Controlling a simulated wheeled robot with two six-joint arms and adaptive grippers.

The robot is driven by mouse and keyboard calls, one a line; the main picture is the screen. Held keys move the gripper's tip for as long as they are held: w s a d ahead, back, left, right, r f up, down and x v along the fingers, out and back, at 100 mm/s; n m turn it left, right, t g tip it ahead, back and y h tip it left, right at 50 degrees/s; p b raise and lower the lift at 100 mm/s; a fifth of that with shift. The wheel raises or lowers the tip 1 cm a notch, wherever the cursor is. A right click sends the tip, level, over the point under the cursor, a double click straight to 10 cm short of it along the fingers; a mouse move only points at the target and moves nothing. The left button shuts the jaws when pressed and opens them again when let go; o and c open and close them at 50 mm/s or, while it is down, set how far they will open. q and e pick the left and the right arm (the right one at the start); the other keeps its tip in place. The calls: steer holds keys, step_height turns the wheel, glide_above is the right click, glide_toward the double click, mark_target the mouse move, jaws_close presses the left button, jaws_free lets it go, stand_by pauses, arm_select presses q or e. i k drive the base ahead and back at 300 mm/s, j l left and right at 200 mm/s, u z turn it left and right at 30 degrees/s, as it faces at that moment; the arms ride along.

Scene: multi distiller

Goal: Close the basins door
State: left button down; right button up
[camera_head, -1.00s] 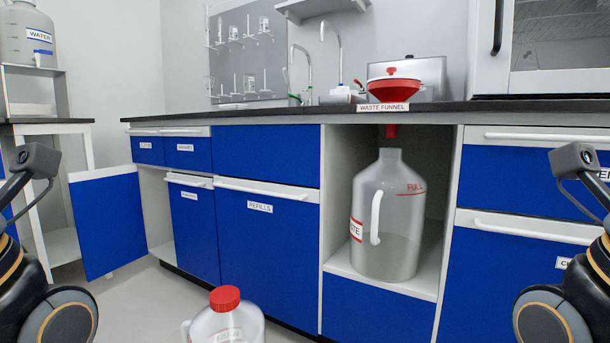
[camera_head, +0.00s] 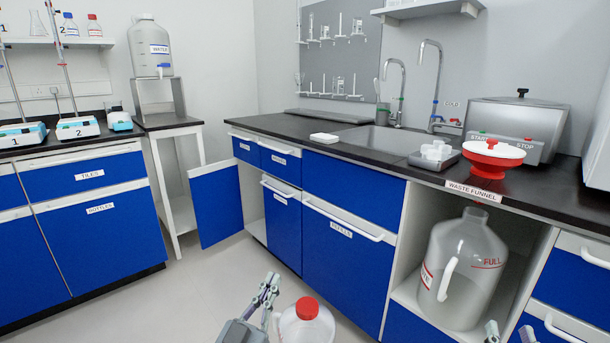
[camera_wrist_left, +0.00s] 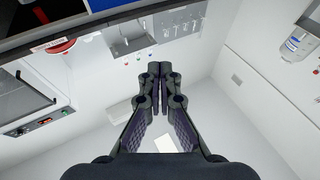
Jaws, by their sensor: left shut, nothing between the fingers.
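A blue cabinet door (camera_head: 217,203) with a white top edge stands swung open at the far left end of the sink counter in the head view. Its compartment (camera_head: 251,203) shows open beside it; no label is readable on the door. My left gripper (camera_head: 270,285) is low in front of the counter, shut and empty, to the right of the door and apart from it. Its closed fingers (camera_wrist_left: 160,75) also show in the left wrist view, where the door does not show. My right gripper (camera_head: 509,331) barely shows at the bottom right edge, its fingertips apart.
A clear jug with a red cap (camera_head: 307,310) stands beside my left gripper. A large waste bottle (camera_head: 462,270) sits in an open bay below the counter. A white stand (camera_head: 178,165) with a water tank (camera_head: 151,50) is behind the door. Floor (camera_head: 190,285) before the door is clear.

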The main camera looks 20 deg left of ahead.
mark_target(215, 192)
steer(key=i+j, duration=0.25)
steer(key=j, duration=0.25)
steer(key=i+j+u, duration=0.1)
steer(key=i+j, duration=0.15)
steer(key=j, duration=0.3)
steer(key=i+j, duration=0.25)
steer(key=j, duration=0.25)
steer(key=i+j, duration=0.3)
steer(key=j, duration=0.15)
steer(key=i+j+u, duration=0.1)
steer(key=i+j, duration=0.15)
steer(key=j, duration=0.25)
steer(key=i+j, duration=0.3)
steer(key=j, duration=0.2)
steer(key=i+j, duration=0.25)
steer(key=j, duration=0.2)
steer(key=j+u, duration=0.05)
